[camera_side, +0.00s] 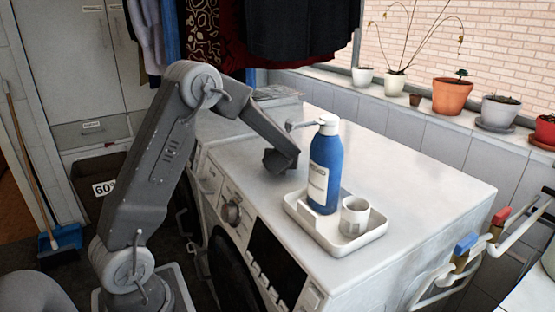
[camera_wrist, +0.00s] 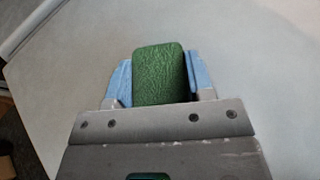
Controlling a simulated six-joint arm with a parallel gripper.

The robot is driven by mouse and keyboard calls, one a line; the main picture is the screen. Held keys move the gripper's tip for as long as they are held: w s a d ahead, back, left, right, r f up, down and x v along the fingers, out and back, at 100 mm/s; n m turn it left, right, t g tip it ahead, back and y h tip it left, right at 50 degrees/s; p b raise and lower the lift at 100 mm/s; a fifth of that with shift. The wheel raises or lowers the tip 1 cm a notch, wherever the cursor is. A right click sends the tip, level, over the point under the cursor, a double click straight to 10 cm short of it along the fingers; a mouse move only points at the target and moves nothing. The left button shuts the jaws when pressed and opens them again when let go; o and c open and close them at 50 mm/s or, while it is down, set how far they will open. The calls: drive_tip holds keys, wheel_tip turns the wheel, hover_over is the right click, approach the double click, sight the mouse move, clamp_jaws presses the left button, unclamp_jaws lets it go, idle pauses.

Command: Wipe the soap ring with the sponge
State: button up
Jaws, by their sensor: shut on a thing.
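My gripper (camera_wrist: 158,78) is shut on a green sponge (camera_wrist: 158,72) in the wrist view, with a pale blue finger on each side of it. In the side view, the end of my arm, with my gripper (camera_side: 281,162), is low over the white washing machine top (camera_side: 340,125), left of the blue bottle. The sponge cannot be made out there. I cannot tell whether the sponge touches the top. I cannot make out a soap ring in either view.
A blue pump bottle (camera_side: 324,168) and a small white cup (camera_side: 354,217) stand on a white tray (camera_side: 356,245), close to the right of my gripper. Potted plants (camera_side: 452,95) line the window ledge. Dark clothes (camera_side: 293,30) hang behind. The top right of the tray is clear.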

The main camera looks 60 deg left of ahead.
sight(254, 173)
drive_tip(key=shift+s, duration=5.45)
wheel_tip(254, 173, up, 8)
